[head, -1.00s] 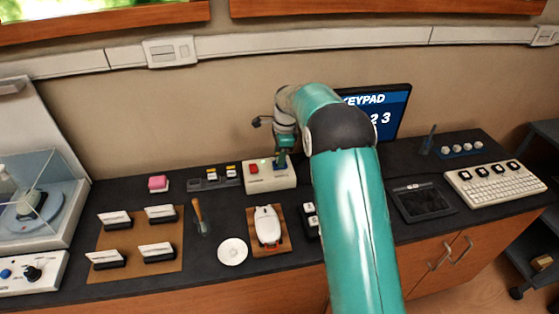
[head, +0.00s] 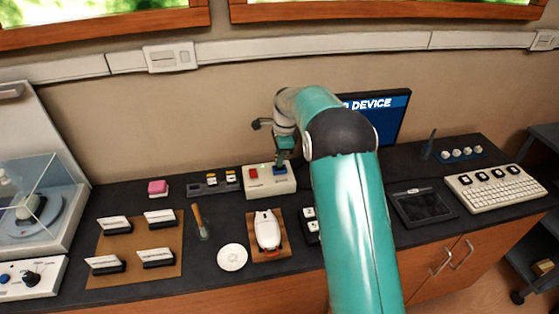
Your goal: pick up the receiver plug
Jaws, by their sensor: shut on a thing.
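A white box (head: 283,187) stands on the dark counter near the back, with a red block (head: 253,174) and a blue block (head: 279,171) on its top. My gripper (head: 281,161) points down at the blue block and is shut on it. The fingertips are small and partly hidden, so the exact grip is hard to see. The blue block looks low against the box top; I cannot tell whether it is clear of it. The small lettering on the box is unreadable, so I cannot confirm which block is the receiver plug.
A dark holder (head: 196,189) with yellow-and-white pieces stands left of the box. A pink block (head: 157,188), a wooden-handled tool (head: 199,219), a white disc (head: 232,257) and a white device on a board (head: 267,230) lie nearby. A monitor (head: 391,112) stands behind my arm.

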